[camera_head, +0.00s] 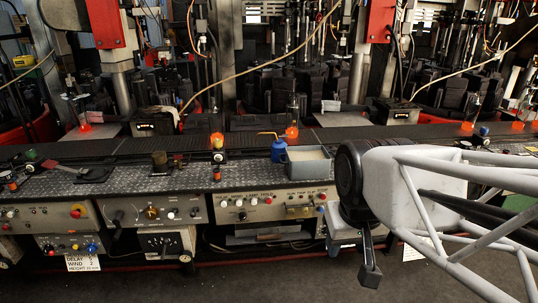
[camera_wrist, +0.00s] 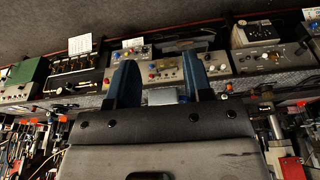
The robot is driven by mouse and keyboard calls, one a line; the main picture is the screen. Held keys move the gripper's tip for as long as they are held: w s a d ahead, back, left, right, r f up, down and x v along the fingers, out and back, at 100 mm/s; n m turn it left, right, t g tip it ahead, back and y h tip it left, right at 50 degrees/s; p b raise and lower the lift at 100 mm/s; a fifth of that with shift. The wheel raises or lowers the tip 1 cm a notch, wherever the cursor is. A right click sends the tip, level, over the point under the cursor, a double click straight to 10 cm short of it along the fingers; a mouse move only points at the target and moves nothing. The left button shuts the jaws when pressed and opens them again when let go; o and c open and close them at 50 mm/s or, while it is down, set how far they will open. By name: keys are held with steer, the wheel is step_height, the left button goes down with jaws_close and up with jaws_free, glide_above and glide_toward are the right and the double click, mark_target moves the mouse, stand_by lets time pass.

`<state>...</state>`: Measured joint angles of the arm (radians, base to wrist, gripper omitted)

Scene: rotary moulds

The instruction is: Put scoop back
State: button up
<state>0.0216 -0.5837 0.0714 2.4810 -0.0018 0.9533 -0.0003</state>
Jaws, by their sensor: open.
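My gripper (camera_head: 369,272) hangs in front of the control panels at the right, below the bench top, with its dark finger pointing down. In the wrist view its two blue-grey fingers (camera_wrist: 160,78) stand wide apart with nothing held between them. A grey open box (camera_head: 308,171) with pale contents sits on the bench's front edge, just left of my arm. A pale grey box shape also shows between the fingers in the wrist view (camera_wrist: 161,97), beyond them. I cannot make out a scoop in either view; it may be hidden or too small to tell.
A blue oil can (camera_head: 278,151) stands left of the grey box. A dark conveyor (camera_head: 350,133) carries glowing orange bottles, one (camera_head: 292,132) behind the oil can. Control panels (camera_head: 265,205) line the bench front. The floor (camera_head: 220,285) before them is clear.

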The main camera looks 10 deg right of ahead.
steer(key=shift+s+a+f, duration=0.1)
steer(key=shift+s+f, duration=0.3)
steer(key=shift+s, duration=0.3)
steer(key=shift+s+a+f, duration=0.1)
steer(key=shift+s+f, duration=0.3)
steer(key=shift+s, duration=0.3)
stand_by(0.4)
